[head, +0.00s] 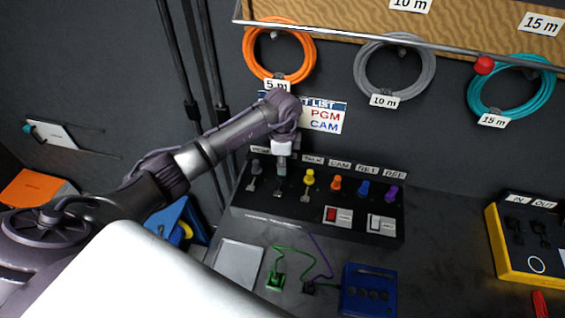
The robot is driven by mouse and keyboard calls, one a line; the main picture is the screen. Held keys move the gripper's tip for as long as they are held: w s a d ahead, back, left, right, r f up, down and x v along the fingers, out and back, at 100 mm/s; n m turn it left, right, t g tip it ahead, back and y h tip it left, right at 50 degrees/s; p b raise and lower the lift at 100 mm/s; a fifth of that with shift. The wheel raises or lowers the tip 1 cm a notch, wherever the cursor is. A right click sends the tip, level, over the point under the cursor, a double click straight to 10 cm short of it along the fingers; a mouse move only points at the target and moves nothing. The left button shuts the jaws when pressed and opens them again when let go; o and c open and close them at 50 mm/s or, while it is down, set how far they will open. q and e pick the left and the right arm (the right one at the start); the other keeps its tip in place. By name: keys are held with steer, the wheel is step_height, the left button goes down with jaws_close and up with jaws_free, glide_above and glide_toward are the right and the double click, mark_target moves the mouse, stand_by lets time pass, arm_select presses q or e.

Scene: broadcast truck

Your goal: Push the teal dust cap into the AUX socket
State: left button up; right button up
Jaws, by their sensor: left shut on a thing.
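My left gripper (281,158) points down at the sloped black socket panel (232,203). It is shut on a small dull grey-green piece (281,171), which looks like the teal dust cap, mostly covered by the fingers. The piece is in the panel's second column, between a grey cap (255,166) on the left and a yellow cap (309,178) on the right. The label above that column is hidden by my gripper, so I cannot read AUX. I cannot tell whether the piece is seated in a socket. My right gripper is not in view.
Orange (335,184), blue (363,188) and purple (391,194) caps stand along the panel, with a red switch (331,214) below. Cables and a blue box (368,290) lie in front. A yellow case (497,250) is at right. Coiled cables hang above.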

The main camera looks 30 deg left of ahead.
arm_select(q)
steer(key=shift+f+b, duration=0.55)
steer(key=shift+f, duration=0.35)
steer(key=o, duration=0.9)
steer(key=shift+r, duration=0.1)
steer(key=shift+r, duration=0.1)
step_height(320, 180, up, 12)
steer(key=shift+f, duration=0.1)
steer(key=shift+f, duration=0.1)
